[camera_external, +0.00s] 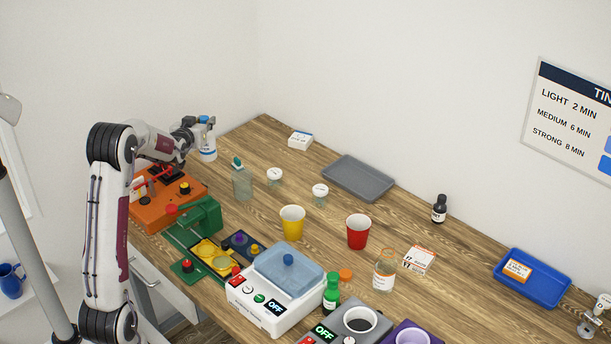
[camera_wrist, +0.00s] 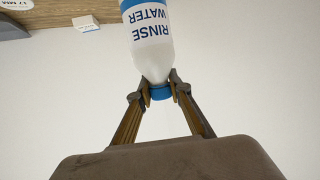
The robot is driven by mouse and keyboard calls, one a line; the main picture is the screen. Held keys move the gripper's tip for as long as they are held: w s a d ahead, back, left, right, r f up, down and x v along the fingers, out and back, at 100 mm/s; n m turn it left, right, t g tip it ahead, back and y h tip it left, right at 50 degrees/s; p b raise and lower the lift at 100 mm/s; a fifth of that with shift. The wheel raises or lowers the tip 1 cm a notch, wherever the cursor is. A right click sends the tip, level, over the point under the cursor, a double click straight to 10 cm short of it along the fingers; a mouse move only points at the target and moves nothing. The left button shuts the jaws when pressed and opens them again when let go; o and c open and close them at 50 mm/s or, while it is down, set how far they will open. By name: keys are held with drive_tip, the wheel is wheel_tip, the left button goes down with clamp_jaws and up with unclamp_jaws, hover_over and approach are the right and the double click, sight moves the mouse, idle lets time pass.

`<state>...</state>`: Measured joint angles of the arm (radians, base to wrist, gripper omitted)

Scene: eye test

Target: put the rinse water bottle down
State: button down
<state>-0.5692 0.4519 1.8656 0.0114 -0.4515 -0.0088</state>
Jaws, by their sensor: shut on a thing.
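The rinse water bottle (camera_wrist: 152,38) is white with blue bands and blue lettering, and appears upside down in the wrist view, its base cut off by the top edge. My gripper (camera_wrist: 160,86) is shut on it at the neck, just by the blue cap (camera_wrist: 161,93). In the external view the bottle (camera_external: 208,148) hangs upright from my gripper (camera_external: 203,122) at the far left edge of the wooden table (camera_external: 330,220). I cannot tell whether its base touches the table.
An orange device (camera_external: 190,203) stands below my arm. A squarish bottle with a green top (camera_external: 242,184) and a small white box (camera_external: 300,141) stand to the right of the bottle. Bare wood lies between them. A grey tray (camera_external: 358,178) is farther right.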

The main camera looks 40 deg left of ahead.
drive_tip(key=w+d+m+t+h, duration=0.1)
drive_tip(key=w+d+m+h, duration=0.2)
drive_tip(key=d, duration=1.9)
drive_tip(key=shift+m+t+h, duration=0.4)
drive_tip(key=shift+m+h, duration=0.1)
drive_tip(key=shift+h, duration=0.4)
drive_tip(key=shift+d, duration=0.1)
wheel_tip(320, 180, down, 6)
drive_tip(key=shift+f, duration=0.1)
drive_tip(key=shift+f, duration=1.9)
